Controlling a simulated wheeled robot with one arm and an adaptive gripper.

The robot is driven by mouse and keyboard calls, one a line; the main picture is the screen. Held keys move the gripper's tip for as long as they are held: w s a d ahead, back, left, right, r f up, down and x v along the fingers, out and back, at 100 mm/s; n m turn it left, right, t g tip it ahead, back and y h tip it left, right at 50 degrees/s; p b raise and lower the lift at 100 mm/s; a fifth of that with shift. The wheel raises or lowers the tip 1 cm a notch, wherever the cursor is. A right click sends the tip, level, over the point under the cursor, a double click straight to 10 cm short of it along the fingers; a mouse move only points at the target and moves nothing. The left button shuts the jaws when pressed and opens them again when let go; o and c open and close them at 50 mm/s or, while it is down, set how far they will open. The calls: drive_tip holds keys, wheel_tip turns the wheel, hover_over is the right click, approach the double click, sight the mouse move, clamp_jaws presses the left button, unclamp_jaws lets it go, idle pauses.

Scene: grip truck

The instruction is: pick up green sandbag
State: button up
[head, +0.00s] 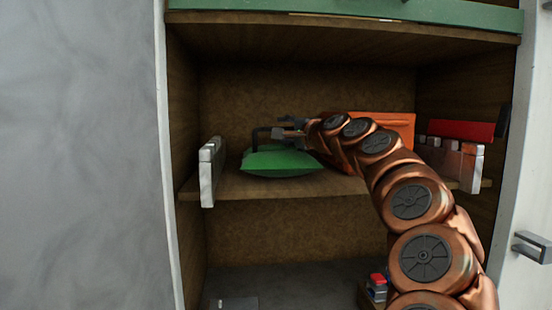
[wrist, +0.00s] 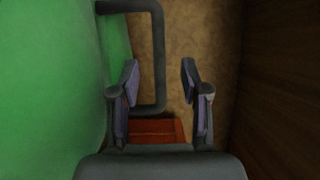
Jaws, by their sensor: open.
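The green sandbag (head: 280,162) lies on the middle wooden shelf of the cabinet, left of centre. It has a dark handle (head: 254,137) at its upper left side. In the wrist view the green sandbag (wrist: 45,90) fills the left side, and its dark handle (wrist: 158,50) loops out to the right. My gripper (head: 281,133) is just above the sandbag in the head view. In the wrist view my gripper (wrist: 160,80) is open, with the upright part of the handle showing between its two fingers. I cannot tell whether the fingers touch it.
An orange case (head: 392,124) stands on the shelf behind my arm. A red object (head: 460,130) is at the shelf's right end. Pale upright posts stand at the shelf's front, including the left post (head: 208,172). Another wooden shelf (head: 340,32) is above.

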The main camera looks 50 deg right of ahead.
drive_tip(key=shift+w+d+p, duration=0.3)
drive_tip(key=shift+w, duration=0.25)
drive_tip(key=shift+p+x, duration=0.55)
drive_tip(key=shift+x, duration=1.35)
drive_tip(key=shift+d+f, duration=0.1)
drive_tip(key=shift+d, duration=0.05)
drive_tip(key=shift+s, duration=0.1)
clamp_jaws()
